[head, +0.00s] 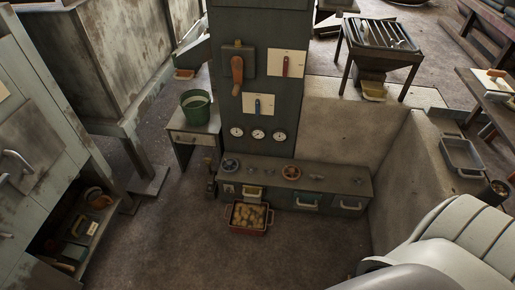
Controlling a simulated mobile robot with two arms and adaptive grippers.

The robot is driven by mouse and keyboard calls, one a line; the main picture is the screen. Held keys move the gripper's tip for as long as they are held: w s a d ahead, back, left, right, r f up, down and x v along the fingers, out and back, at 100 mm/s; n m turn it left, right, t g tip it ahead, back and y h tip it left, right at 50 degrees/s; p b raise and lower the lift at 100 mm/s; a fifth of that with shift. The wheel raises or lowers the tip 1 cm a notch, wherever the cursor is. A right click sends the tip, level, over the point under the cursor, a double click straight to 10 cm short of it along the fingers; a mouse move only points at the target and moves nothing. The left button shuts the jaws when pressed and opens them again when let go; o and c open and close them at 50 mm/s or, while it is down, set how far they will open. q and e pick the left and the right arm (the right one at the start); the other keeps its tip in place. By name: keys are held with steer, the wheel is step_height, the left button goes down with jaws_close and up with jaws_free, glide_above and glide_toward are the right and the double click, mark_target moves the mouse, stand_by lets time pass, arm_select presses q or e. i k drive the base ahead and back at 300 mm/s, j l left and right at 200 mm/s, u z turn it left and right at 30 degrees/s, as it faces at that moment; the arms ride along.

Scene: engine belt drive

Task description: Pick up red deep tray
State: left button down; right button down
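The red deep tray (249,230) is in the lower middle of the head view. It stands upright on the floor, close in front of the low grey bench. It is filled with several rounded yellow-brown lumps, which hide its inside. Neither of my grippers shows in this view, and nothing is seen touching the tray.
The low bench (345,182) with valves and drawers runs behind the tray, below a tall dark panel (235,105) with levers and gauges. A green bucket (196,116) stands on a small table. A shelved cabinet (45,130) is at left. The floor (200,260) before the tray is clear.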

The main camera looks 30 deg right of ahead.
mark_target(248, 218)
steer(key=l+z, duration=0.1)
steer(key=z, duration=0.7)
